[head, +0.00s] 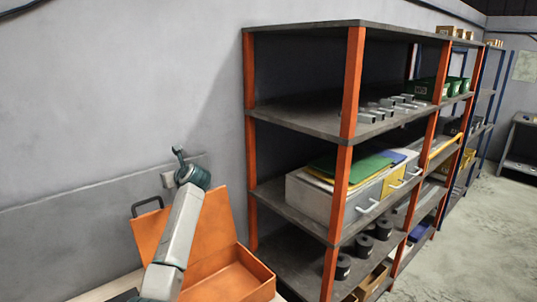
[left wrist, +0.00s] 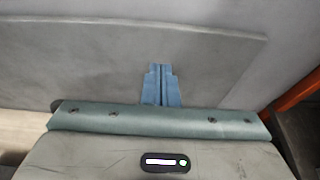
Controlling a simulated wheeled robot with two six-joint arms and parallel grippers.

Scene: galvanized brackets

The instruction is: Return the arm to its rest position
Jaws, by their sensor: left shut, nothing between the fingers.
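My left arm rises from the bottom left in the head view, in front of an open orange case. My left gripper (left wrist: 161,68) is shut and empty, its blue fingers together against a grey wall in the left wrist view. In the head view the end of the arm (head: 190,176) is raised over the case, left of the shelving and apart from it. Several galvanized brackets (head: 387,107) lie on the upper shelf, well to the right of the arm. My right gripper is in neither view.
The orange case (head: 262,273) stands open at the lower left, its lid up near the wall. A shelving unit with orange posts (head: 351,82) fills the middle, holding grey drawers (head: 318,197) and dark rolls (head: 363,245). Open floor (head: 480,225) lies at the right.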

